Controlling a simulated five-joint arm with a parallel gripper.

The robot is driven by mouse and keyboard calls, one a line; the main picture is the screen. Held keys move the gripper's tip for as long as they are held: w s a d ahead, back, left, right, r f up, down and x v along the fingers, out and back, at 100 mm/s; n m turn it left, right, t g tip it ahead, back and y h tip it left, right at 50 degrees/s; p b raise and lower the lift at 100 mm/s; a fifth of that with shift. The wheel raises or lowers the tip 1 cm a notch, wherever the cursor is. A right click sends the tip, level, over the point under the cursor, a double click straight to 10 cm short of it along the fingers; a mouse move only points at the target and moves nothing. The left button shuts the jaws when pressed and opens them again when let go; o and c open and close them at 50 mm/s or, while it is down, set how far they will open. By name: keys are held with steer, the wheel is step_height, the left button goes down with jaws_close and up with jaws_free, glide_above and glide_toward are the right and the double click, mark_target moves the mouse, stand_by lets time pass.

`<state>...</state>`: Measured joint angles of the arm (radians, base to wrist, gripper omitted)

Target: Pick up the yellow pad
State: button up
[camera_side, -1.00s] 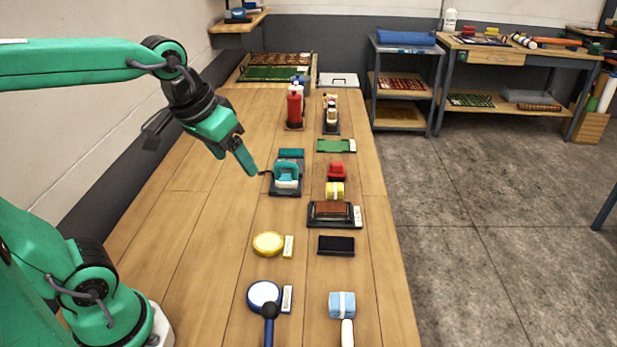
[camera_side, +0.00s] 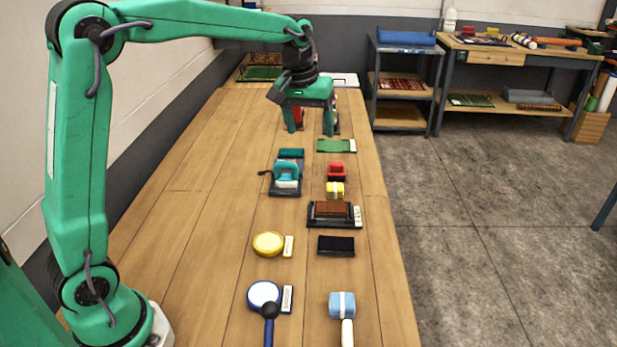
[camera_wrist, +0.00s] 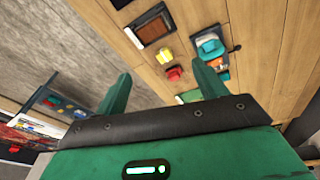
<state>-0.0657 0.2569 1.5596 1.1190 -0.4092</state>
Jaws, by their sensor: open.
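A round yellow pad (camera_side: 268,244) lies flat on the wooden bench in the near half of the side view, with a small white label at its right. A small yellow block with a white band (camera_side: 335,190) sits farther back; it also shows in the wrist view (camera_wrist: 165,56). My gripper (camera_side: 309,128) is open, fingers pointing down over the far part of the bench, well beyond both yellow things. In the wrist view its fingers (camera_wrist: 163,76) are apart with nothing held. The round pad does not show in the wrist view.
A red item (camera_side: 336,171), a teal item on a dark tray (camera_side: 286,175), a brown brush block (camera_side: 331,209) and a black pad (camera_side: 336,246) stand around. The bench's left strip is clear.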

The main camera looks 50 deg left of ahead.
steer(key=w+a+f+n+g, duration=0.1)
steer(key=w+a+f+n, duration=0.1)
steer(key=w+f, duration=0.55)
steer(key=n+g, duration=0.1)
steer(key=n, duration=0.1)
glide_above(335, 186)
step_height(335, 186, down, 10)
steer(key=shift+s+d+r, duration=0.15)
steer(key=shift+f, duration=0.3)
steer(key=shift+f, duration=0.1)
steer(key=shift+f, duration=1.25)
steer(key=shift+f, duration=2.55)
steer(key=shift+c, duration=0.4)
